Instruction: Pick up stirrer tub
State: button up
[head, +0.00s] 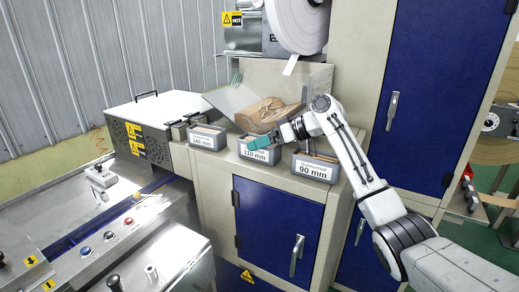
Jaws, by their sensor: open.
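Three grey labelled tubs stand in a row on the cabinet's top ledge. The left tub (206,140) reads 140 mm, the middle tub (260,155) reads 110 mm, and the right tub (315,170) reads 90 mm. The left and middle tubs hold light brown sticks; the contents of the right one are hard to make out. My gripper (262,142), with teal fingers, is open over the middle tub and hides part of its top. I cannot tell whether the fingers touch the tub.
A clear sloped guard (235,98) and a brown bag-like object (268,112) stand behind the tubs. A large white roll (298,22) hangs above. The cream cabinet (215,200) has a blue door (277,222) below. A metal machine bench (100,215) extends left.

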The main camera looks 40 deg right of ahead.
jog(key=c, duration=1.1)
